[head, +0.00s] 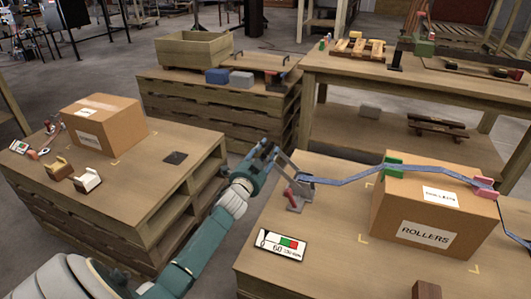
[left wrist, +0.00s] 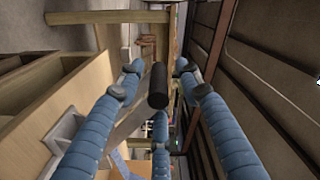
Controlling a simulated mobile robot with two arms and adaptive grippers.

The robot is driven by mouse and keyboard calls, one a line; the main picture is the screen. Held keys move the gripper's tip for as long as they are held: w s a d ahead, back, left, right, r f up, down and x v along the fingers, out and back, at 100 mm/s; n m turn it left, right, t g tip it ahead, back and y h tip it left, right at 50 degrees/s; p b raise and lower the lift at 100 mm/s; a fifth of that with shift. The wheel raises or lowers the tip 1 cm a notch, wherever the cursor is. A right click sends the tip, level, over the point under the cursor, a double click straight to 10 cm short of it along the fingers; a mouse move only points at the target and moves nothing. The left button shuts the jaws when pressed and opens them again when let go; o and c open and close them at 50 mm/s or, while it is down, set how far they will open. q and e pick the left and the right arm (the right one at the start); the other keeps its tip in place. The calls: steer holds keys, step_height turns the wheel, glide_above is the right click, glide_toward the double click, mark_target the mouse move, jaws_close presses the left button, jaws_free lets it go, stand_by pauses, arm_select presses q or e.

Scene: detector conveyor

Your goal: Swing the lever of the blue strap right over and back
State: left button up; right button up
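The blue strap (head: 345,177) runs from a metal ratchet (head: 297,199) with a red part over the cardboard box labelled ROLLERS (head: 413,206). The ratchet's grey lever (head: 294,166) slants up and left from the strap. My left gripper (head: 264,156) is at the lever's upper end. In the left wrist view a dark cylindrical handle (left wrist: 158,86) lies between the blue fingers of this gripper (left wrist: 151,88), with gaps visible at its sides, so the fingers look open around it. My right gripper is in neither view.
Green (head: 393,166) and pink (head: 484,187) edge pieces sit under the strap on the box. A gauge card (head: 280,244) lies in front of the ratchet. Another box (head: 105,125) stands on the left pallet stack. A gap separates that stack from the strap table.

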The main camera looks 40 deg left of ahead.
arm_select(q)
steer(key=v, duration=1.2)
